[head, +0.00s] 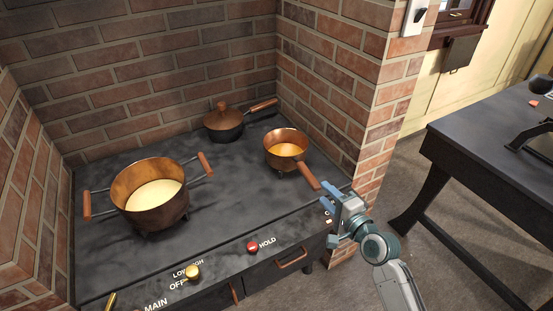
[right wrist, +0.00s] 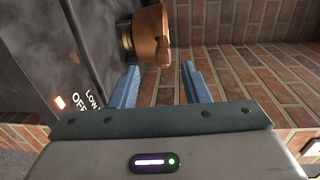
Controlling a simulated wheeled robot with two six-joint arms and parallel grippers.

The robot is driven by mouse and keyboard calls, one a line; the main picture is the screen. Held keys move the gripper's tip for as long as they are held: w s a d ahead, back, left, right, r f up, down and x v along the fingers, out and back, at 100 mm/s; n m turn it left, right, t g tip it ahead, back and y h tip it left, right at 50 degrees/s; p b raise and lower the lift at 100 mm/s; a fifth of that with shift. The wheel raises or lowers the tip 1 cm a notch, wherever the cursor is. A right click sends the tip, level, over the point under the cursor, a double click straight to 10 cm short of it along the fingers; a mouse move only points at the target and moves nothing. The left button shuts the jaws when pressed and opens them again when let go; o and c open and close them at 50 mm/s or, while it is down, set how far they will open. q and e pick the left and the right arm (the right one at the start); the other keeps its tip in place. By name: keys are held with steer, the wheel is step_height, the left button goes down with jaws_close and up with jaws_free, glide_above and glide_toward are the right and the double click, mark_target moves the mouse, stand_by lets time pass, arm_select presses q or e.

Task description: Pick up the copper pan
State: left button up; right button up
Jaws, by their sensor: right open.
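The copper pan (head: 284,146) is small and open, with a warm orange inside and a brown wooden handle (head: 309,177). It stands upright at the right of the black stove top, its handle pointing toward the front right. My right gripper (head: 331,216) is open and empty, just beyond the handle's end and apart from it. In the right wrist view the pan (right wrist: 150,20) shows at the top, with its handle end in line with the gap between my two blue fingers (right wrist: 160,85). My left gripper is in neither view.
A large copper pot (head: 150,200) with pale contents and two side handles stands at the left of the stove top (head: 225,215). A lidded pan (head: 223,122) stands behind. Brick walls (head: 335,80) close the back and right. Knobs line the front; a dark table (head: 490,165) is at right.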

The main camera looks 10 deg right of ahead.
mark_target(312, 176)
steer(key=x, duration=0.3)
steer(key=shift+w, duration=0.2)
steer(key=x, duration=0.2)
steer(key=p+x, duration=0.1)
steer(key=x, duration=0.1)
steer(key=shift+w+a+r, duration=0.1)
steer(key=shift+r, duration=0.25)
steer(key=shift+w+a+f, duration=0.15)
steer(key=shift+w, duration=0.3)
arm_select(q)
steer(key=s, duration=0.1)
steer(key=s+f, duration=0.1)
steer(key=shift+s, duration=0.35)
arm_select(e)
jaws_close()
